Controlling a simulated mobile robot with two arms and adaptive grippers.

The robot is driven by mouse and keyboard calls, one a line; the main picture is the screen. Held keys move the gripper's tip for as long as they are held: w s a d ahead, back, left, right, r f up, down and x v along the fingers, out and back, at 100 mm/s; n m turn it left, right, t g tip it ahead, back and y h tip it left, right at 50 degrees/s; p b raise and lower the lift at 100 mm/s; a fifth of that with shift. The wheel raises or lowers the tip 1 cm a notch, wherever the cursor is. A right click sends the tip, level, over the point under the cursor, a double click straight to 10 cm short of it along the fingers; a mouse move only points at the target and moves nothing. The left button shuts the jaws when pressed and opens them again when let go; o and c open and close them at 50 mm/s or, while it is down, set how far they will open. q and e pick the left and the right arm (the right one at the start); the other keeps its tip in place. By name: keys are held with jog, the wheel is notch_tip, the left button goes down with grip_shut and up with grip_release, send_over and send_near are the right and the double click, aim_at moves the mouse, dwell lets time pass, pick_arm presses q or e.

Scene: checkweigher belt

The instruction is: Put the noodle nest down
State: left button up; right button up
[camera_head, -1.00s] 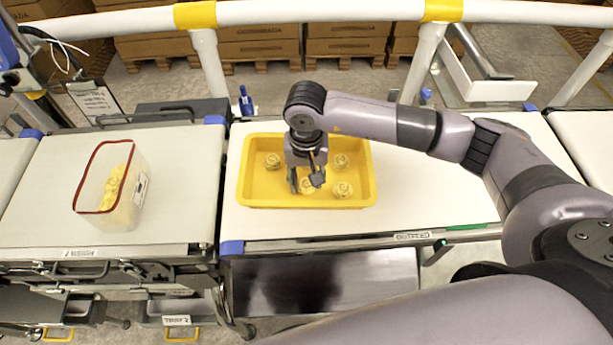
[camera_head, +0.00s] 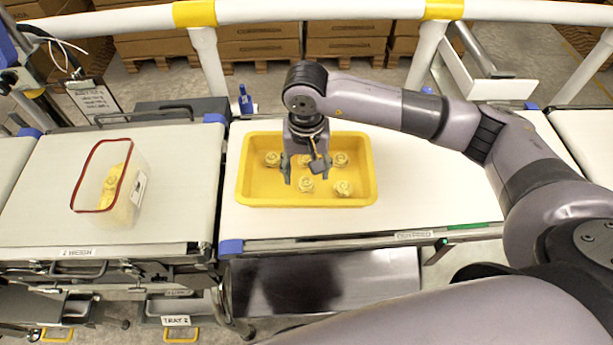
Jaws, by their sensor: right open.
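My left gripper is out of the picture.
A clear bin with a red rim (camera_head: 83,178) stands on the left belt and holds yellow nests (camera_head: 109,187). The belt right of the tray (camera_head: 420,190) is bare, with my right arm above it. A white guard rail (camera_head: 320,10) runs along the back.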

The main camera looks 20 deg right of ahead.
aim_at(306, 179)
notch_tip(306, 179, up, 9)
jog(key=b, duration=0.2)
jog(key=shift+f, duration=0.1)
dwell(0.5)
